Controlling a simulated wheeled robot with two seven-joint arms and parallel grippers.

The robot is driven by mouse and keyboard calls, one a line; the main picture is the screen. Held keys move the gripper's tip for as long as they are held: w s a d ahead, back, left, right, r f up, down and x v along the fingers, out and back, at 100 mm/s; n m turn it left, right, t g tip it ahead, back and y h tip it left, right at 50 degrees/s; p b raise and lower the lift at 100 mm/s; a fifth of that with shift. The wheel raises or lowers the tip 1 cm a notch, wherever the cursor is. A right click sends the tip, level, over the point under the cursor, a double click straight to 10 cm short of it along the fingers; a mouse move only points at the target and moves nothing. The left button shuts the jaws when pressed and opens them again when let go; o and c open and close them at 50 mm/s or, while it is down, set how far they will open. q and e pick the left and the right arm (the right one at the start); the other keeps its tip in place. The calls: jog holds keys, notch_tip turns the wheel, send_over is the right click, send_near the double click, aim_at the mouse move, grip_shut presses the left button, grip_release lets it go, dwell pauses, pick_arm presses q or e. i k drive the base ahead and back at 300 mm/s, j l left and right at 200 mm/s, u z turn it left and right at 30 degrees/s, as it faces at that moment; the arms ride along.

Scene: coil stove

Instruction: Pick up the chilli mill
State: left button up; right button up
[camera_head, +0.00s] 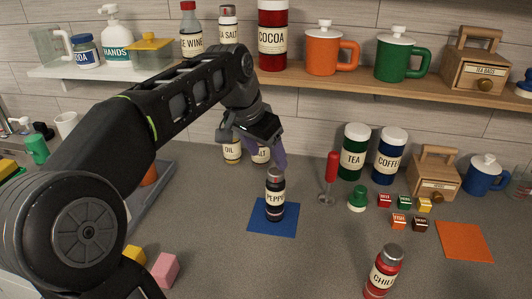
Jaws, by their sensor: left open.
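The chilli mill (382,275) is a red bottle with a grey cap and a cream label, near the front edge of the picture, right of centre. It leans slightly in the view and its base is near the bottom edge. My left gripper (262,150) is open and empty, high over the counter behind the pepper mill, well to the upper left of the chilli mill. The pepper mill (275,197) is dark with a grey cap and stands on a blue mat (258,226). My right gripper is not in view.
An oil bottle (231,153) and a salt container stand behind my left gripper. Tea (353,155) and coffee (389,160) canisters, a red-handled tool (331,175) and several small cubes are at the back right. An orange mat (463,241) lies empty. The counter around the chilli mill is clear.

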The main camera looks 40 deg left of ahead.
aim_at(381, 277)
jog(key=k, duration=1.5)
